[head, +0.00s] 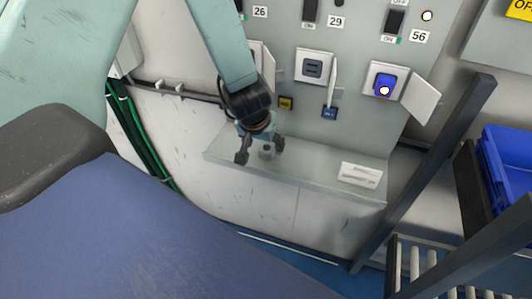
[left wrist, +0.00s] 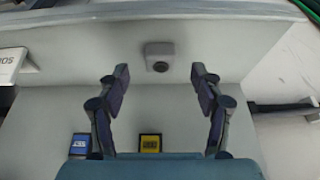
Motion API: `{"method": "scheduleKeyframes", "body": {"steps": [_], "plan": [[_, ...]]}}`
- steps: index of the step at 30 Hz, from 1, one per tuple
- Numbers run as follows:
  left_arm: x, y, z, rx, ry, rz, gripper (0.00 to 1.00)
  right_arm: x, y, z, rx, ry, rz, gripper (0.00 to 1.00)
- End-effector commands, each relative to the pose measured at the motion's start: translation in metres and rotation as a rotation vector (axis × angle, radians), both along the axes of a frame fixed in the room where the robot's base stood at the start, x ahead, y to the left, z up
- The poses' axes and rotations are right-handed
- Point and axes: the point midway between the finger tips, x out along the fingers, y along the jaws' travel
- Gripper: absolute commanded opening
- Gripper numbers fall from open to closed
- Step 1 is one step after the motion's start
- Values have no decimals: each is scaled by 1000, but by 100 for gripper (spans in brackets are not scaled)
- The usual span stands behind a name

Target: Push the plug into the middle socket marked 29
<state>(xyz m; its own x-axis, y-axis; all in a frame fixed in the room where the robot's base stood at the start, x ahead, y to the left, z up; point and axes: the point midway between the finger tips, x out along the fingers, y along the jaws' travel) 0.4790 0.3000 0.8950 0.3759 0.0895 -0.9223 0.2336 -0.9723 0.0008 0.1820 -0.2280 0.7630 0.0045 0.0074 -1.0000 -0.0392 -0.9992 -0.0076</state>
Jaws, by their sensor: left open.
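The plug appears as a small grey block (head: 266,152) on the shelf below the panel; in the left wrist view it is a grey block (left wrist: 158,49) with a dark round face. My left gripper (head: 261,152) is open just above the shelf, its fingers on either side of the plug in the head view. In the left wrist view the fingertips (left wrist: 160,75) are apart with nothing between them, and the plug shows beyond them. The middle socket (head: 313,67) lies below the label 29 (head: 336,22), its cover standing open at the right. My right gripper is not in view.
A blue socket (head: 383,82) with an open cover is at the right. A left socket is partly hidden by my arm. Yellow (head: 286,103) and blue (head: 329,113) tags sit under the sockets. A white plate (head: 360,175) lies on the shelf (head: 315,178). A dark post stands right.

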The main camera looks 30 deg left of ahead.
Motion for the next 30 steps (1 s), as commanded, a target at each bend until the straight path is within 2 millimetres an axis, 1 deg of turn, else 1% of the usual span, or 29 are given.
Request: {"method": "scheduleKeyframes", "body": {"steps": [1,3,6,8,17,20,30], "plan": [[2,2,-11,-1,1,1,66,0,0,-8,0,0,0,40],[6,3,-22,1,1,0,66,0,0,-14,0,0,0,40],[11,4,-32,2,0,-1,66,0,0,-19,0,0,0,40],[12,5,-34,1,0,-1,66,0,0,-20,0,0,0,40],[12,5,-33,0,-1,0,66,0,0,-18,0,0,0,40],[12,5,-32,0,-1,0,59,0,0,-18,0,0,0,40],[12,5,-33,0,0,0,30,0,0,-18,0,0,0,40]]}}
